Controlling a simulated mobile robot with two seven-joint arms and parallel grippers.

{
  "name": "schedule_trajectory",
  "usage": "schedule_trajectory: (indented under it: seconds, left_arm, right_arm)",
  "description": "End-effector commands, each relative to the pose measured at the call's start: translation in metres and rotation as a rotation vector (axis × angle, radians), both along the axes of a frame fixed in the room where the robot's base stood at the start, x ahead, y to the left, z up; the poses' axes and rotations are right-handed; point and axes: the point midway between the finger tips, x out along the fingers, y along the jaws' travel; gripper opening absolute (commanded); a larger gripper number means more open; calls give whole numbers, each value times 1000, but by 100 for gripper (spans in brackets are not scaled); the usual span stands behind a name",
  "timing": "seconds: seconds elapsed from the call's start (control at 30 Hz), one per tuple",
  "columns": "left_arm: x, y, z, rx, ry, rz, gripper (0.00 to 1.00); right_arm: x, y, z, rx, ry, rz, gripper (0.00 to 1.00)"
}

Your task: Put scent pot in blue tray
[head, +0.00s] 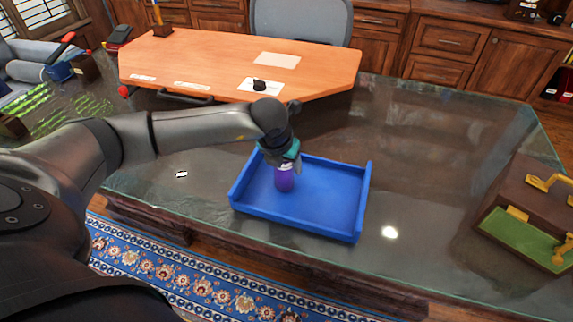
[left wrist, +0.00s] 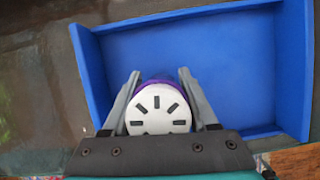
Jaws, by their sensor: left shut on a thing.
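The scent pot (head: 285,180) is a small purple pot with a white slotted top. Its top shows in the left wrist view (left wrist: 158,108). My left gripper (head: 284,165) is shut on it, with one finger on each side of the pot. The blue tray (head: 332,190) lies on the glass-topped desk, and the pot is over its left part in the head view. The tray also shows in the left wrist view (left wrist: 225,65), behind the pot. I cannot tell whether the pot's base touches the tray floor. My right gripper is not in view.
A brown case (head: 525,205) with brass fittings and a green panel stands at the right of the desk. An orange wooden desk (head: 215,60) with papers and a small black object is behind.

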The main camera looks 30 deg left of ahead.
Motion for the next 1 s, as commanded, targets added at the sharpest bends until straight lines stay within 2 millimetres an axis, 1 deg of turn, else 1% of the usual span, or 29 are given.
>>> schedule_trajectory:
  seconds: [0.13,0.37,0.4,0.63,0.87,1.0]
  left_arm:
    - [1,0,2,-1,-3,1,0]
    - [1,0,-2,-1,-3,1,0]
    - [0,0,-2,0,-1,1,63]
    - [0,0,-2,-1,-1,1,89]
    - [0,0,-1,-1,-1,1,89]
    - [0,0,4,-1,-2,0,89]
  right_arm:
    - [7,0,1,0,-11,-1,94]
    - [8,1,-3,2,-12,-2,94]
    - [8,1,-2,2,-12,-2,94]
    - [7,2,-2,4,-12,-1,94]
    - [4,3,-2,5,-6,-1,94]
    - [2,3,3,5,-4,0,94]
